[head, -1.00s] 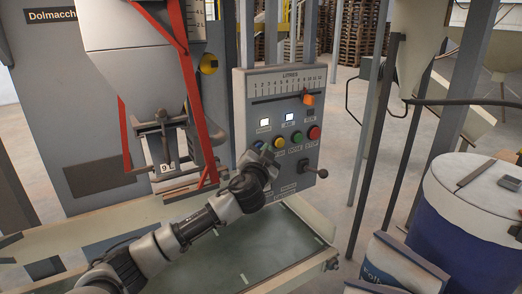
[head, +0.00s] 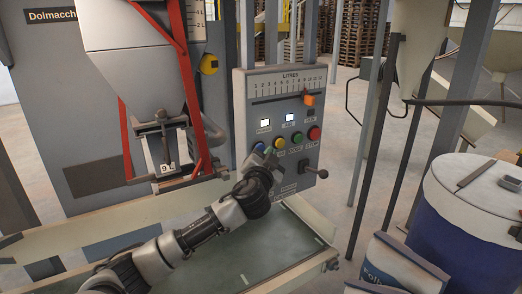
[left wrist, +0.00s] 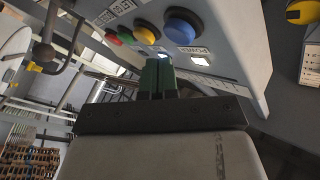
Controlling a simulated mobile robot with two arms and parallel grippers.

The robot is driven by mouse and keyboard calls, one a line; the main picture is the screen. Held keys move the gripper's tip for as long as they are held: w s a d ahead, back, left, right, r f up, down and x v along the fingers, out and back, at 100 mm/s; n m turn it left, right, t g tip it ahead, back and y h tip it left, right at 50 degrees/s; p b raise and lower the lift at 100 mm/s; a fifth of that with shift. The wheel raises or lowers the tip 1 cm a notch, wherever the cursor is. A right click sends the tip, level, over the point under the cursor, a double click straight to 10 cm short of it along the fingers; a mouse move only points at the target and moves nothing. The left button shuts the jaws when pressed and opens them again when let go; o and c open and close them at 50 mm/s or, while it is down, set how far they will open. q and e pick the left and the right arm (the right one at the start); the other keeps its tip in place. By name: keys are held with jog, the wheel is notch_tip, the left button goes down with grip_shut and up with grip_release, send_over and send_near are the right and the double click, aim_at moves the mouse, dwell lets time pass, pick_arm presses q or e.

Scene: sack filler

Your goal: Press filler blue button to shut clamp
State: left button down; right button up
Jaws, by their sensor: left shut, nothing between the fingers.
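The blue button (head: 259,148) is at the left end of a button row on the grey filler panel; it shows large in the left wrist view (left wrist: 184,26). My left gripper (head: 269,154) is shut and empty just in front of the panel, close to the blue and yellow buttons. In the left wrist view its green fingertips (left wrist: 158,60) appear short of the blue button, and I see no clear contact. The clamp (head: 162,127) is under the filler's hopper spout, with a "9" label below it. My right gripper is not in view.
Yellow (head: 279,144), green (head: 297,138) and red (head: 314,133) buttons continue the row. A black-knobbed lever (head: 315,173) sticks out lower right. A blue drum (head: 470,230) stands at the right, with sacks (head: 395,265) in front.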

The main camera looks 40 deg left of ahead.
pick_arm(q)
jog(key=d, duration=0.1)
jog(key=s+d, duration=0.1)
jog(key=d, duration=0.1)
jog(key=s+d, duration=0.1)
jog(key=d, duration=0.1)
jog(key=shift+s+d, duration=0.15)
jog(key=shift+d, duration=0.1)
dwell(0.7)
